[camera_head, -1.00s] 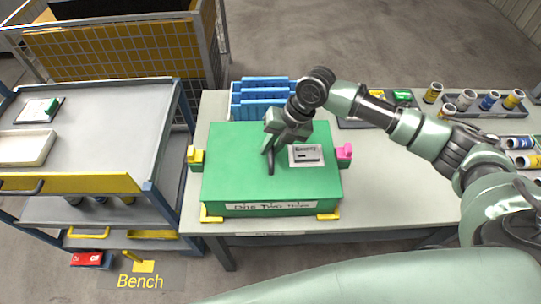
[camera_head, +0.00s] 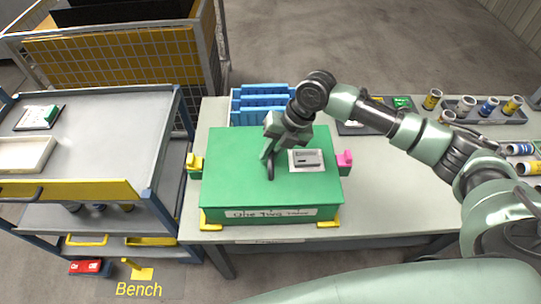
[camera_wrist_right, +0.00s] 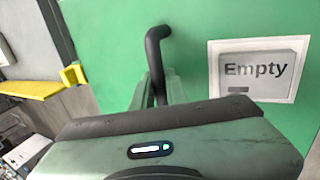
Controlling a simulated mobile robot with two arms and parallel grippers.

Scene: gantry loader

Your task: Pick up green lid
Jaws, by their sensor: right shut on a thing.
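The green lid (camera_head: 235,165) is a wide flat panel on top of a box with a text label on its front, standing on the table. A black bent handle (camera_head: 271,168) sticks up near the lid's middle; it also shows in the right wrist view (camera_wrist_right: 154,45). My right gripper (camera_head: 266,153) is shut on the handle, its fingers (camera_wrist_right: 158,88) on either side of it. The lid appears level and seated on the box. My left gripper is not in view.
A yellow bracket (camera_head: 195,165) and a pink one (camera_head: 344,160) flank the box. Blue bins (camera_head: 262,92) stand behind it. A grey cart (camera_head: 120,120) stands close at the left.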

